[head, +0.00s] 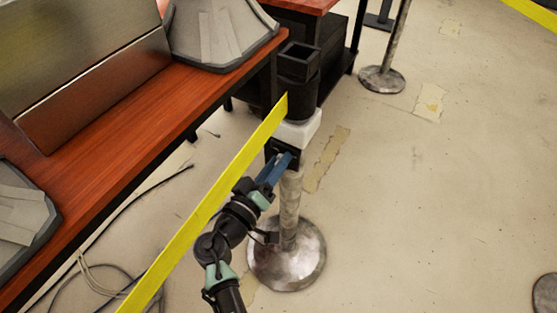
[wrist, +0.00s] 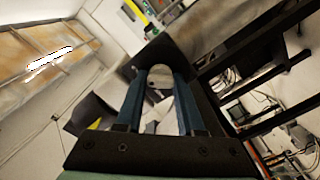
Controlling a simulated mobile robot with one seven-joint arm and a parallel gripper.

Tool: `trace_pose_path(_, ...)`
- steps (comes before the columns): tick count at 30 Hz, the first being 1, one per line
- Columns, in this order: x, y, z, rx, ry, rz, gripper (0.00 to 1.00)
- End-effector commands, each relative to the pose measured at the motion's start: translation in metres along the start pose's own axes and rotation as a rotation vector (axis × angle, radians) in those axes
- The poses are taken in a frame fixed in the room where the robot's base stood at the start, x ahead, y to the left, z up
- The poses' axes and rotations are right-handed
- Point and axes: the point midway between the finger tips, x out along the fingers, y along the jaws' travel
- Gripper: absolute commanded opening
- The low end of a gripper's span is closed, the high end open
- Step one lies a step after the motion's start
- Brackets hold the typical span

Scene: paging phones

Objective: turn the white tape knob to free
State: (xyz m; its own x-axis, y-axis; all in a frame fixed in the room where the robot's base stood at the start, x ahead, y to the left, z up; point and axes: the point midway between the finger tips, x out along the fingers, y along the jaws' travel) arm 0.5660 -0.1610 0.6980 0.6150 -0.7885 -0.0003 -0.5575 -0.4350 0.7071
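The white block-like collar (head: 298,130) sits near the top of a metal post, under a black post head (head: 297,85). I take it for the white tape knob; its setting cannot be read. Yellow tape (head: 215,196) runs from the post head down to the lower left. My gripper (head: 284,160) reaches up from below, its blue fingertips at a dark piece (head: 276,149) just under the collar. In the wrist view my gripper's fingers (wrist: 160,78) stand apart with a gap between them. A dark piece lies around their tips; its contact with them is unclear.
The post's round metal base (head: 287,254) stands on the floor below my arm. A wooden table (head: 118,130) with grey devices fills the left. Cables (head: 100,262) lie on the floor at lower left. Another post base (head: 382,79) stands at the back.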

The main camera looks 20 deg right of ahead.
Motion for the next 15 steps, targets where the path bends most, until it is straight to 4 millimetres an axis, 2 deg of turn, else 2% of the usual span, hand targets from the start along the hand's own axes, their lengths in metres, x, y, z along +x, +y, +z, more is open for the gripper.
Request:
trace_pose_path(1, -0.0002, 0.0, 0.0, 0.0, 0.0, 0.0, 0.15)
trace_pose_path(3, -0.0003, 0.0, 0.0, 0.0, 0.0, 0.0, 0.03)
trace_pose_path(4, -0.0003, 0.0, 0.0, 0.0, 0.0, 0.0, 0.0)
trace_pose_path(15, -0.0004, -0.0003, 0.0001, -0.033, 0.0, 0.0, 0.0)
